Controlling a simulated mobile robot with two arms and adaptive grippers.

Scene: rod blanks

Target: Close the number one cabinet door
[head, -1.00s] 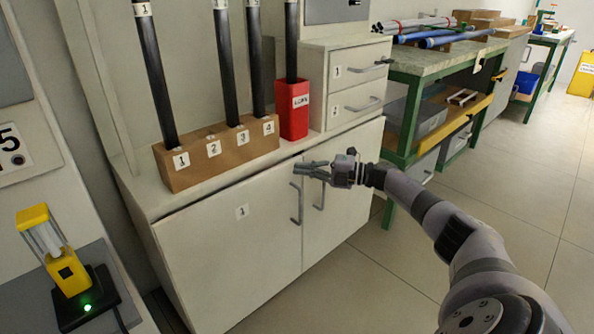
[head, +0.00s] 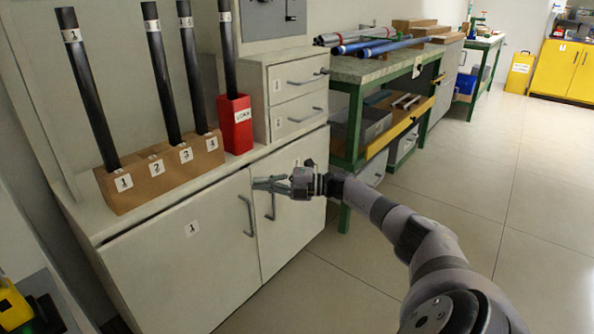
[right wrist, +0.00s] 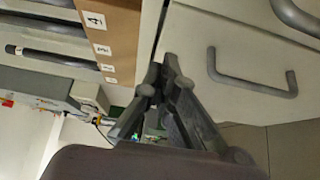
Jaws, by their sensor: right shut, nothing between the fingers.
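The number one cabinet door (head: 165,262) is the white left door, with a "1" label and a grey bar handle (head: 247,216) near its right edge. It looks flush or nearly flush with the right door (head: 291,232); a small gap cannot be ruled out. My right gripper (head: 256,184) is shut and empty, in front of the doors near their seam, just above the handles. In the right wrist view the shut fingertips (right wrist: 160,75) lie beside the door's handle (right wrist: 250,85), apart from it. Whether they touch the door is unclear. My left gripper is not in view.
A wooden block (head: 160,172) holding black rods and a red holder (head: 235,124) stand on the cabinet top. Small drawers (head: 297,102) sit at its right end. A green-framed workbench (head: 345,165) stands to the right. The floor (head: 480,200) is clear.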

